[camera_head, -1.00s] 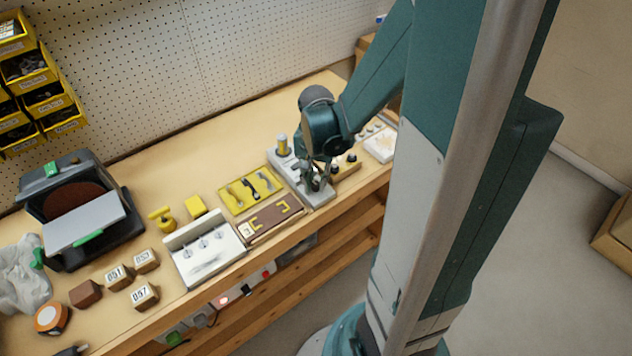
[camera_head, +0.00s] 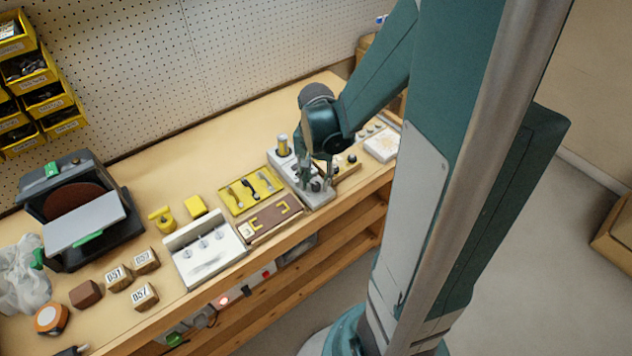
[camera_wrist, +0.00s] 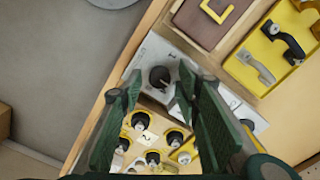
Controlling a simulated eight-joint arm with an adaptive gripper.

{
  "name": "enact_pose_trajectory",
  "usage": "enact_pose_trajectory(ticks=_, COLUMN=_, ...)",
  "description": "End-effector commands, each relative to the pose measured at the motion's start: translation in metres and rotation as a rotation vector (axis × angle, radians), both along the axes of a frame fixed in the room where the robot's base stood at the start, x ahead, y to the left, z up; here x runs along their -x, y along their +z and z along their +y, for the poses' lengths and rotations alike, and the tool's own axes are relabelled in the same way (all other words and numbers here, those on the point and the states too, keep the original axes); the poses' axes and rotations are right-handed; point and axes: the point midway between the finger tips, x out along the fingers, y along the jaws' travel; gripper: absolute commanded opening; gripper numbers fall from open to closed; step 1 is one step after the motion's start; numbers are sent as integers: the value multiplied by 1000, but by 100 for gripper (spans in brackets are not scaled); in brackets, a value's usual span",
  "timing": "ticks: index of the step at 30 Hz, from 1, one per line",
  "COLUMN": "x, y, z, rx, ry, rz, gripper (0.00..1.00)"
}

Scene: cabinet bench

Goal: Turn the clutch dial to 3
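The dial (camera_wrist: 160,76) is a small dark round knob on a pale grey plate (camera_wrist: 152,50) in the wrist view. Small marks lie around it, too small to read surely. My gripper (camera_wrist: 160,84) is open, with one dark green finger to the left of the dial and one to its right. A gap shows between the dial and each finger. In the head view my gripper (camera_head: 314,181) is low over the grey plate (camera_head: 319,200) near the bench's front edge, and it mostly hides the dial.
A brown board with yellow brackets (camera_head: 270,218) and a yellow tool tray (camera_head: 252,207) lie left of the plate. A yellow post (camera_head: 282,142) stands at its back. In the wrist view, several dark-topped knobs (camera_wrist: 174,138) stand beyond the dial, close below the fingers.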

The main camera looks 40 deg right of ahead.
Motion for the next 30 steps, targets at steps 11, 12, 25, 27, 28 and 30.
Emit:
enact_pose_trajectory(ticks=11, x=1, y=26, z=0, rx=0, ry=0, rz=0, gripper=34)
enact_pose_trajectory(ticks=12, x=1, y=29, z=0, rx=0, ry=0, rz=0, gripper=34)
enact_pose_trajectory(ticks=25, x=1, y=63, z=0, rx=0, ry=0, rz=0, gripper=34)
enact_pose_trajectory(ticks=27, x=1, y=67, z=0, rx=0, ry=0, rz=0, gripper=34)
enact_pose_trajectory(ticks=28, x=1, y=68, z=0, rx=0, ry=0, rz=0, gripper=34)
enact_pose_trajectory(ticks=30, x=1, y=71, z=0, rx=0, ry=0, rz=0, gripper=34)
